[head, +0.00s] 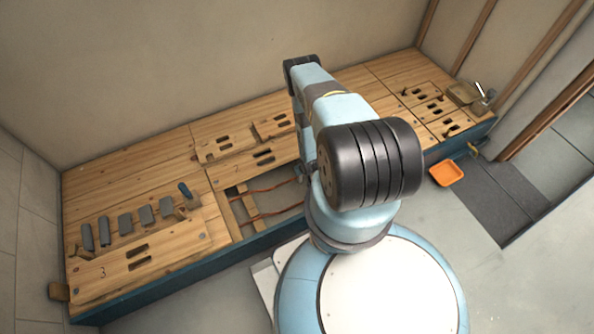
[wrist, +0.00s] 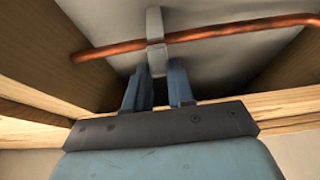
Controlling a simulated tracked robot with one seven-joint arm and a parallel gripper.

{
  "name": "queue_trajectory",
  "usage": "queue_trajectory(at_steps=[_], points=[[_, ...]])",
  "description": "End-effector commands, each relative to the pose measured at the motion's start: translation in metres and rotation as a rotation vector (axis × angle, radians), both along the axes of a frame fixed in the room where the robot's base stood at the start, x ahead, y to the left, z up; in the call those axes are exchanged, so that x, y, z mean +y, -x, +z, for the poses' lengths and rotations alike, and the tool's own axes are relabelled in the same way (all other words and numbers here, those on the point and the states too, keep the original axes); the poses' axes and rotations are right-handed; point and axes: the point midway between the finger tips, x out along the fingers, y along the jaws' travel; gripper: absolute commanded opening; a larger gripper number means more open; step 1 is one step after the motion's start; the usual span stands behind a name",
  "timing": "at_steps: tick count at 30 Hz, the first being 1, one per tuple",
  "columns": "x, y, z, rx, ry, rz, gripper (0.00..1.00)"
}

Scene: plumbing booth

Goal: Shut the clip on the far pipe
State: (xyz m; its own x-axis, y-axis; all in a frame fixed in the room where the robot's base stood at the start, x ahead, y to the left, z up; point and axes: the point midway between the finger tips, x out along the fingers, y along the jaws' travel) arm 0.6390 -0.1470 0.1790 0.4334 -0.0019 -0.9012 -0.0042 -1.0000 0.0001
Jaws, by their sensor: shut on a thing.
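A copper pipe (wrist: 220,34) crosses the wrist view, with a grey clip (wrist: 155,58) at it. Grey parts of the clip show on both sides of the pipe; I cannot tell whether the clip is closed over it. My gripper (wrist: 158,73) has its blue fingers at the near part of the clip, shut on it. In the head view, the far pipe (head: 272,187) and the near pipe (head: 262,216) run through an opening in the wooden deck. My arm hides my gripper and the clip there.
Wooden sides (wrist: 40,55) flank the opening, and a wooden rail (wrist: 285,99) lies close under my gripper. Grey blocks (head: 125,223) stand on the deck at left. An orange tray (head: 446,173) lies on the floor at right. The floor at lower right is clear.

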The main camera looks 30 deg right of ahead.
Motion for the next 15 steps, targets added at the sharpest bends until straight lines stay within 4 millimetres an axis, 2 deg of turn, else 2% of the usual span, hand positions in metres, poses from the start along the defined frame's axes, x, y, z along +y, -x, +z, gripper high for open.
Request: queue_trajectory(at_steps=[4,15], points=[[0.003,0.009,-0.005,-0.105,-0.004,0.0,0.0],[0.002,0.018,-0.011,-0.31,-0.003,0.001,0.0]])
